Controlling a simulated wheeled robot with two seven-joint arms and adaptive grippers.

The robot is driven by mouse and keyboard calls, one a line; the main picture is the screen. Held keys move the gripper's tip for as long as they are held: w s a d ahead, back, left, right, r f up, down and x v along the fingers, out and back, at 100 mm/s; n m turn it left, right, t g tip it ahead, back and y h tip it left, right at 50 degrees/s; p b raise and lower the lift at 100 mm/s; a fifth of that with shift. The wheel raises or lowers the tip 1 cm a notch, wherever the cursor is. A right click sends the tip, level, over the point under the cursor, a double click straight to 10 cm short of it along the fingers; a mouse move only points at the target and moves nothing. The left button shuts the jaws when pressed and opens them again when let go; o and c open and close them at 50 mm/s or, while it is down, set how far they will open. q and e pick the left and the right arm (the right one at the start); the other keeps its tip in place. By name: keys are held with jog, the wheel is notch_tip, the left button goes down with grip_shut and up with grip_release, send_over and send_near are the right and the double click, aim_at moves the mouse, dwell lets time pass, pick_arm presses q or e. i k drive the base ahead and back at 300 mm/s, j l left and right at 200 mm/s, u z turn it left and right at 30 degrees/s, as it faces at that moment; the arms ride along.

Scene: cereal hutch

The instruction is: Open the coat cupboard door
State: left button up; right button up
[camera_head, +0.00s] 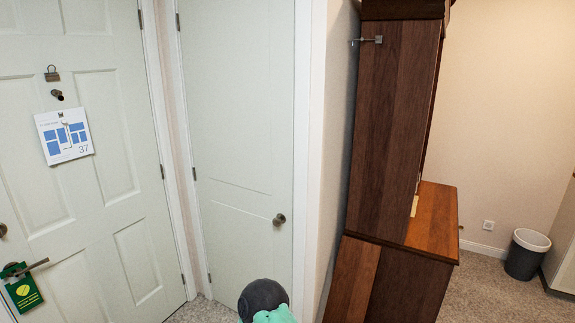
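A narrow pale door (238,120), which I take to be the coat cupboard door, stands in the middle of the head view. It looks shut in its white frame. Its round metal knob (279,219) is on the right side, and its hinges show along the left edge. The door's lower right part is cut off by the bottom of the view. Neither of my grippers can be made out in this view, so their states are not shown.
A wider panelled door (100,215) at the left bears a paper notice (64,136) and a green hanger (22,288) on its handle. A brown wooden hutch (393,130) stands right of the cupboard. A grey bin (526,258) sits on carpet at far right.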

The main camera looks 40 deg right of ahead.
aim_at(238, 56)
jog(key=z, duration=1.15)
